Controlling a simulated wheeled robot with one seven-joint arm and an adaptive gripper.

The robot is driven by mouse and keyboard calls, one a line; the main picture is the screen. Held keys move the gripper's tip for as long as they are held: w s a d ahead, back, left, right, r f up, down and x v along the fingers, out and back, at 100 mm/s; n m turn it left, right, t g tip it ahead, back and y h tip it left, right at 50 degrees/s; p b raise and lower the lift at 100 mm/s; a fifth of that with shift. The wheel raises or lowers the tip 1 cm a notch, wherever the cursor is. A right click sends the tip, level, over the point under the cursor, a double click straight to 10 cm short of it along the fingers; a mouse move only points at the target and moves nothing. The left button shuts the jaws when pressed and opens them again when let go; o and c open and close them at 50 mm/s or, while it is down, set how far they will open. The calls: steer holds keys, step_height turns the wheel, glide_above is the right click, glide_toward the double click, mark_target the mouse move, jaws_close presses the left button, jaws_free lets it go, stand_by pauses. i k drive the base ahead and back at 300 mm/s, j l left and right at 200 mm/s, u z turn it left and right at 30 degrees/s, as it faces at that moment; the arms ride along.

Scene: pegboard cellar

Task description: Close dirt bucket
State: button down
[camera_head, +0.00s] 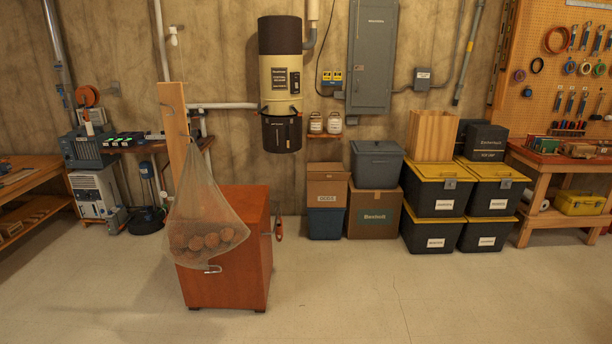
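A tall cylinder unit (279,75) with a black top and a cream body hangs on the concrete wall, a little left of the picture's middle. The black dirt bucket (282,135) is at its lower end, directly under the cream body. Small clip-like parts show at the sides near the joint. The view is too small to tell whether the bucket sits tight against the body or whether the clips are fastened. My gripper is not in view.
A reddish wooden cabinet (255,255) stands on the floor in front, with a net bag of balls (207,215) hanging from a wooden post (173,130). Boxes and yellow-lidded bins (436,190) line the wall to the right. Floor right of the cabinet is clear.

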mark_target(282, 135)
steer(key=i, duration=4.1)
steer(key=i+u, duration=0.1)
steer(key=i, duration=0.65)
steer(key=i+l+u, duration=0.1)
steer(key=i, duration=0.7)
steer(key=l, duration=0.05)
